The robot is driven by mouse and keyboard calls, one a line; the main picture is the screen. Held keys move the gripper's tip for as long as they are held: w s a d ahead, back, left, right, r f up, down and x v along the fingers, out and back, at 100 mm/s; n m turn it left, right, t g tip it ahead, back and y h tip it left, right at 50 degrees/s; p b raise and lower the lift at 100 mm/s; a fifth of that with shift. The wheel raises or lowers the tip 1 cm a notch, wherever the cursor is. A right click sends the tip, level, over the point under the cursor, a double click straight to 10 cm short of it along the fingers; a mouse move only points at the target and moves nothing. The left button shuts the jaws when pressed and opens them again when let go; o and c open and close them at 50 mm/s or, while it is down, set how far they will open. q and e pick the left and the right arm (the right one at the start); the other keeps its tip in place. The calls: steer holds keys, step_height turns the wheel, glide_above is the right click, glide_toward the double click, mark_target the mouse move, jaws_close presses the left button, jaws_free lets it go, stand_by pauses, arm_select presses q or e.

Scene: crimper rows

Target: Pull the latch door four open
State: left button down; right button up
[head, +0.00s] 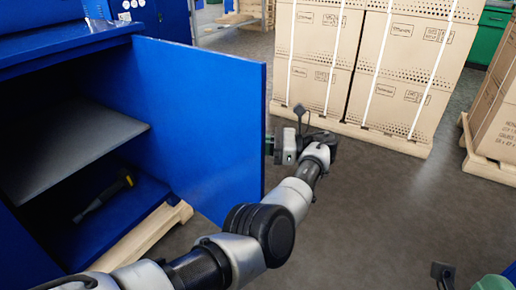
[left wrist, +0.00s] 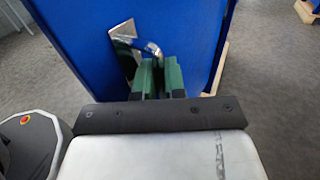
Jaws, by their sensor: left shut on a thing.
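The blue latch door (head: 205,125) stands wide open on the blue cabinet, its inner face toward me in the head view. My left gripper (head: 270,145) is at the door's free edge, its fingertips partly hidden behind the panel. In the left wrist view the green fingers of my left gripper (left wrist: 158,75) are shut on the silver latch handle (left wrist: 150,47), which sits on a bright plate on the door's blue outer face (left wrist: 88,55). A small part of what looks like my right gripper (head: 490,283) shows at the bottom right edge; its fingers cannot be made out.
Inside the cabinet are a grey shelf (head: 75,140) and a yellow and black tool (head: 108,192) on the floor below it. Strapped cartons on a pallet (head: 365,130) stand behind my left gripper. More cartons (head: 494,115) stand at the right. Grey floor (head: 385,205) between is clear.

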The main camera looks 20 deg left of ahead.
arm_select(q)
steer(key=shift+w+a, duration=0.1)
steer(key=shift+w, duration=0.05)
stand_by(0.3)
steer(key=c, duration=1.2)
jaws_free()
steer(key=shift+a, duration=0.1)
